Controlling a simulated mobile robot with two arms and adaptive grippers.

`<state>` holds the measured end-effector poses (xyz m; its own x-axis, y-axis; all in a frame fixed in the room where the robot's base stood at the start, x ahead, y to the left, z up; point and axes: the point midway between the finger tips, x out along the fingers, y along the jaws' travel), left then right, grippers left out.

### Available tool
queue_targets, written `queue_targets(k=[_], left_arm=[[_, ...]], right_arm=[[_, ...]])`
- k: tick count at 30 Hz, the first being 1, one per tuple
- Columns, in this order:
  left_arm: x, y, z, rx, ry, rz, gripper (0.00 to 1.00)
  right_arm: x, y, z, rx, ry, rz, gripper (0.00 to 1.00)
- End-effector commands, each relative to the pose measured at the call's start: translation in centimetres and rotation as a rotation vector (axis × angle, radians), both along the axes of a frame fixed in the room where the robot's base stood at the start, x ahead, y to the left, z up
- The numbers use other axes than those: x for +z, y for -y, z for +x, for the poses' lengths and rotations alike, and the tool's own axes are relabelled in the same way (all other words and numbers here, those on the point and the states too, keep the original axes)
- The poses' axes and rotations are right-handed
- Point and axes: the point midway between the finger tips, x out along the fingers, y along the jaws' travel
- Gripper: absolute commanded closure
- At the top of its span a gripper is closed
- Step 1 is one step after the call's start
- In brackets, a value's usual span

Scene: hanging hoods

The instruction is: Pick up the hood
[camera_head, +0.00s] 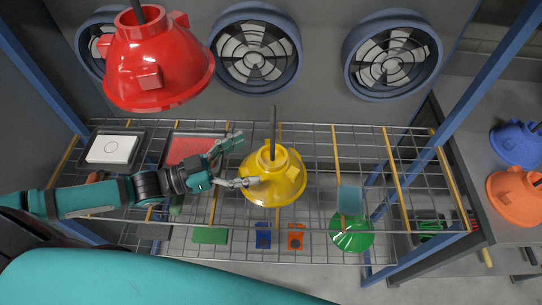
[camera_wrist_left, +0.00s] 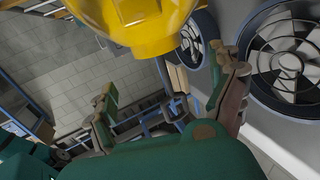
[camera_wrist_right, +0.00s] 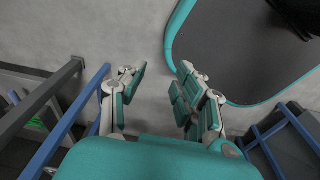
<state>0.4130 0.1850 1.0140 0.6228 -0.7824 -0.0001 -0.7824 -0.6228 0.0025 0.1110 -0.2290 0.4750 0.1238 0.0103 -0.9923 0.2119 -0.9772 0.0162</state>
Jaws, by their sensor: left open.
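A yellow hood (camera_head: 272,175) with a dark rod rising from its top is at the middle of the wire rack. It fills the top of the left wrist view (camera_wrist_left: 145,22). My left gripper (camera_head: 243,160) is open just left of the yellow hood, with one finger close to its rim; I cannot tell whether they touch. A red hood (camera_head: 155,65) hangs from a dark rod at the upper left. A green hood (camera_head: 351,234) is low at the right of the rack. My right gripper (camera_wrist_right: 162,75) is open and empty in the right wrist view.
A wire rack (camera_head: 330,128) with yellow strips spans the middle. A white box (camera_head: 111,149) and a red panel (camera_head: 190,149) lie at its left. Round fans (camera_head: 392,55) line the wall. Blue (camera_head: 516,146) and orange (camera_head: 515,196) hoods rest at the right, past a blue post (camera_head: 487,80).

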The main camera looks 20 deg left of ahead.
Motion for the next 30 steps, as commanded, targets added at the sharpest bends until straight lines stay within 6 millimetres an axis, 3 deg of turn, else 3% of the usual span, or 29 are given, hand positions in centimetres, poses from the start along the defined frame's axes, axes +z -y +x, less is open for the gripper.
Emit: queue_targets(k=[9, 14, 18, 26, 30], left_arm=[[0.1, 2.3, 2.2, 0.001, 0.003, -0.003, 0.08], [-0.2, 4.0, 3.9, 0.0, 0.002, -0.003, 0.08], [-0.4, 5.0, 4.7, 0.0, -0.001, -0.001, 0.08], [-0.6, 5.2, 4.8, 0.0, -0.001, 0.001, 0.08], [-0.6, 5.2, 4.8, 0.0, -0.001, 0.001, 0.26]], right_arm=[[0.9, 1.0, -4.3, 0.002, -0.063, -0.015, 0.67], [2.0, 1.1, -3.8, 0.002, -0.056, -0.016, 0.67], [2.3, 1.0, -2.3, 0.002, -0.033, -0.013, 0.67], [2.3, 0.8, -1.5, 0.001, -0.019, -0.011, 0.67], [2.3, 0.5, -2.0, -0.001, -0.027, -0.007, 0.67]])
